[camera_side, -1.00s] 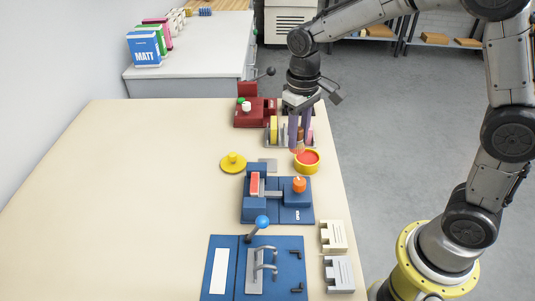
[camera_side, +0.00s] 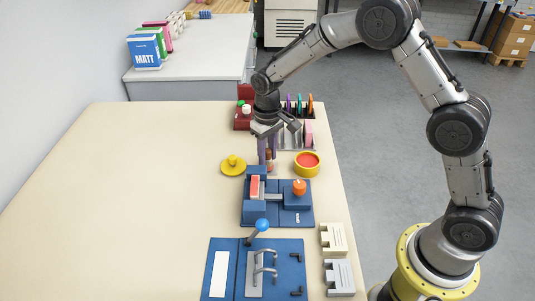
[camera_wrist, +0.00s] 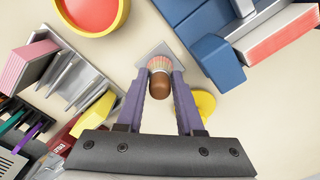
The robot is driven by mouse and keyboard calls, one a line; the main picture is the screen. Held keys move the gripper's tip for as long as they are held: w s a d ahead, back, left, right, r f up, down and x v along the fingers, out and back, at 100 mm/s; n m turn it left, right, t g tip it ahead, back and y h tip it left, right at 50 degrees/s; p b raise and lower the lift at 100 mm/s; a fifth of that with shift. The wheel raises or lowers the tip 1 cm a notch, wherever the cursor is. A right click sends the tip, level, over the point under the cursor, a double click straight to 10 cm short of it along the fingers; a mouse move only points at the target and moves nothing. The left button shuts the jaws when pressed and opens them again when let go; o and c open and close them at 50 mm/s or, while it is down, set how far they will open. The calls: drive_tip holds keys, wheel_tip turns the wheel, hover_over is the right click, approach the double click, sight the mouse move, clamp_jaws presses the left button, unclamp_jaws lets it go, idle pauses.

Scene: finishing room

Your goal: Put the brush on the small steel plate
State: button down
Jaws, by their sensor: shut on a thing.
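My gripper (camera_side: 267,160) is shut on the brush in both views. In the wrist view the brush (camera_wrist: 160,84) has a brown rounded handle end and pale pinkish bristles pointing away from me, between the purple fingers of my gripper (camera_wrist: 160,73). The small steel plate (camera_wrist: 151,49) is a thin grey square on the table, partly hidden behind the bristles, which overlap it. I cannot tell if the bristles touch it. In the side view the brush (camera_side: 269,154) shows as a brown bit between the fingers, and the plate is largely hidden.
A yellow pot with red contents (camera_side: 306,164) stands to the right, and a yellow lid (camera_side: 233,164) lies to the left. A blue fixture with a red block (camera_side: 255,186) is close in front. A grey rack (camera_wrist: 77,77) stands behind. The table's left side is clear.

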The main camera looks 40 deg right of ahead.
drive_tip(key=shift+f, duration=0.15)
drive_tip(key=c, duration=0.5)
unclamp_jaws()
drive_tip(key=shift+c, duration=0.2)
